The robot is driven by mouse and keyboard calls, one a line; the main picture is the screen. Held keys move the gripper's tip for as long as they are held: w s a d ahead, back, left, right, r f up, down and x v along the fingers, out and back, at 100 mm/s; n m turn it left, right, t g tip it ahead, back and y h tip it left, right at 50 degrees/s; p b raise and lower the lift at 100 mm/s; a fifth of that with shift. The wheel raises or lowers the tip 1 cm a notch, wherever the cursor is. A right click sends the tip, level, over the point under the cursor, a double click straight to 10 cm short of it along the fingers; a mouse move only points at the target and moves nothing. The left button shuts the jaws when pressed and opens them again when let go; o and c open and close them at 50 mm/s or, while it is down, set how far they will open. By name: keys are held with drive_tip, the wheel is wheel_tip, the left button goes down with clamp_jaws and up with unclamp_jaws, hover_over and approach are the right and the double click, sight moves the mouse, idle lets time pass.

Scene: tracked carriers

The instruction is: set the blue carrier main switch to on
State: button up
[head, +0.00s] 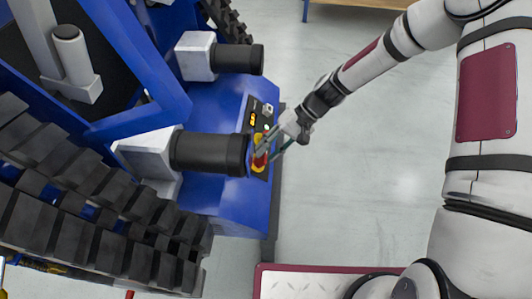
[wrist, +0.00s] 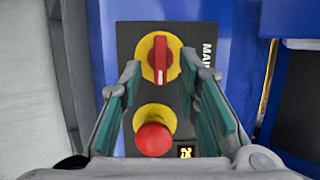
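The blue carrier (head: 215,105) is at the left of the head view, with a dark control panel (head: 262,115) on its end. In the wrist view the main switch (wrist: 160,58) is a red rotary handle on a yellow disc, its handle pointing up and down in the picture. Lettering beginning "MA" runs beside it, partly hidden by a finger. My gripper (wrist: 160,70) is open and faces the panel, one finger on each side of the switch, with gaps visible between fingers and handle. In the head view my gripper (head: 268,150) partly hides the switch.
A red mushroom button (wrist: 154,138) on a yellow base sits just below the switch, also between the fingers. A small lit display (head: 253,119) is on the panel. Black cylinders (head: 210,153) jut out beside the panel. The floor (head: 350,170) to the right is clear.

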drive_tip(key=v, duration=1)
drive_tip(key=shift+d, duration=0.1)
